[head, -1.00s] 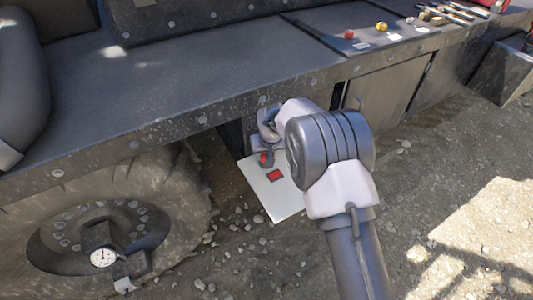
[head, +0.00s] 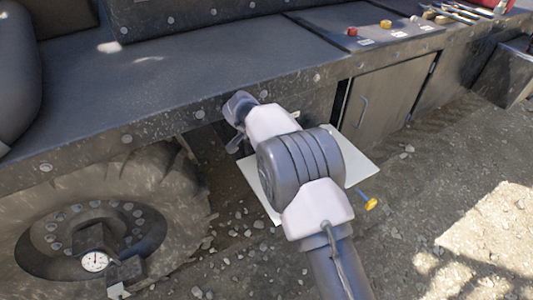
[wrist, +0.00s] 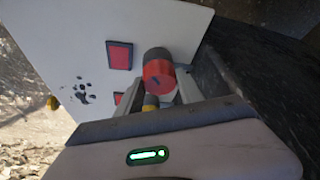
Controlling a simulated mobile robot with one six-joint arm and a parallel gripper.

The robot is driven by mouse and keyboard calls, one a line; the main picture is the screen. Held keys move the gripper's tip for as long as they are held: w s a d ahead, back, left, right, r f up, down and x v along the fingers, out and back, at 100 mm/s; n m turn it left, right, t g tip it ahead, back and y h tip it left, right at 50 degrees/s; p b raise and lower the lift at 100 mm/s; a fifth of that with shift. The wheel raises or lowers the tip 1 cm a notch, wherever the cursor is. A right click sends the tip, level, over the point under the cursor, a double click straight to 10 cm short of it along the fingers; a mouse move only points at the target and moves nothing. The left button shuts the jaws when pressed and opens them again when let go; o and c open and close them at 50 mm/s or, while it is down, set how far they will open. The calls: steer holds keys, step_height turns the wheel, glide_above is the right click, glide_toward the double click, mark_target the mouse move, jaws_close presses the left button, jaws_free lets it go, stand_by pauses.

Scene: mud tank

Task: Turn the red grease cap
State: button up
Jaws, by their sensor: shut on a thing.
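The red grease cap (wrist: 158,75) is a short red cylinder with a dark end and a dark mark on its side. In the wrist view it sits between the two fingers of my gripper (wrist: 160,92), which is shut on it. A small brass-coloured piece (wrist: 150,102) shows just below it. In the head view my gripper (head: 236,140) is under the edge of the dark deck, and my arm hides the cap.
A white plate (wrist: 70,35) with red squares (wrist: 119,55) and dark spots lies behind the cap. The deck edge (head: 180,125) overhangs my gripper. A wheel (head: 95,225) stands at the left.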

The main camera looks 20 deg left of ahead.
steer(key=shift+a+m+g+h+p, duration=0.1)
steer(key=shift+m+g+h+p, duration=0.45)
steer(key=shift+m, duration=1.35)
steer(key=o, duration=1.4)
steer(key=shift+p+v, duration=0.8)
steer(key=shift+p, duration=0.05)
steer(key=s+a+p, duration=0.2)
steer(key=s+a, duration=0.5)
steer(key=s, duration=0.2)
steer(key=shift+s+f+p, duration=0.25)
steer(key=shift+s+p, duration=0.05)
steer(key=shift+w+t, duration=0.1)
steer(key=shift+t, duration=0.15)
